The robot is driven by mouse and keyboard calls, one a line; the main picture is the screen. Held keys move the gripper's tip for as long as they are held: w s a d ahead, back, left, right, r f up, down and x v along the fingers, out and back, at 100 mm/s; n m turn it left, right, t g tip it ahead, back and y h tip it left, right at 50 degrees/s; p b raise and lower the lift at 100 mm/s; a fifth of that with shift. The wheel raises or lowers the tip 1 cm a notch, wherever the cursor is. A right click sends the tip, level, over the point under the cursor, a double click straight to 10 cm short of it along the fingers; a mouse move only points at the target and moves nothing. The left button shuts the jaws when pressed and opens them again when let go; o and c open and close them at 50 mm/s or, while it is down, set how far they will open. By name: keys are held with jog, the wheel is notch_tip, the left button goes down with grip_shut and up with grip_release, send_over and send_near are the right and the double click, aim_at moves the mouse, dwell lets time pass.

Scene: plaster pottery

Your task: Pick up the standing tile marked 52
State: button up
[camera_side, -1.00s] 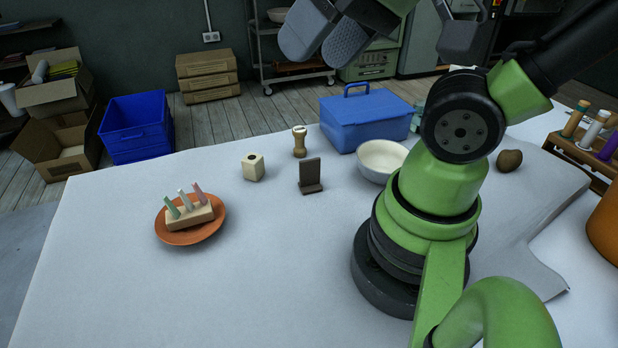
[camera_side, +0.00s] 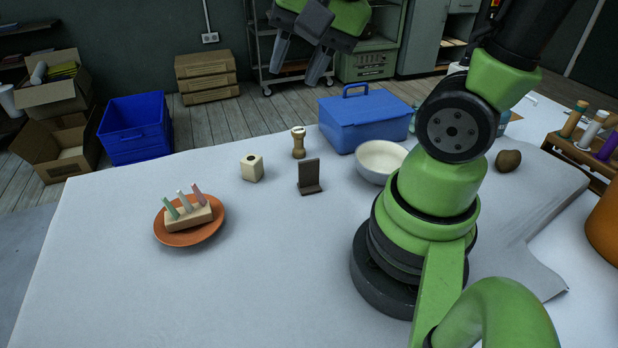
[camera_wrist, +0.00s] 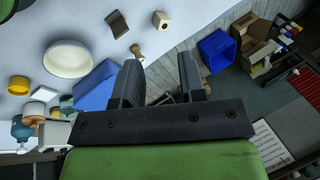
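A dark brown tile (camera_side: 309,174) stands upright on a small foot near the middle of the white table in the side view. No number can be read on it from here. In the wrist view the tile (camera_wrist: 117,23) shows small near the top, left of the fingers. My gripper (camera_side: 299,66) is high above the far side of the table, well away from the tile. In the wrist view my gripper (camera_wrist: 160,74) has its two dark fingers apart with nothing between them.
Near the tile stand a cream block with a hole (camera_side: 252,168), a small wooden-coloured stamp (camera_side: 299,145), a white bowl (camera_side: 381,157) and a blue toolbox (camera_side: 366,122). An orange plate (camera_side: 217,229) with a chalk holder (camera_side: 190,219) lies left. The table's front is clear.

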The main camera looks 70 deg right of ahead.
jog(key=w+d+f+m+g, duration=0.35)
jog(key=d+f+m, duration=0.45)
jog(key=f+m, duration=0.3)
jog(key=m+g, duration=0.1)
jog(key=m, duration=0.3)
send_over(309, 160)
notch_tip(309, 160, down, 6)
jog(key=shift+f, duration=3.1)
grip_shut()
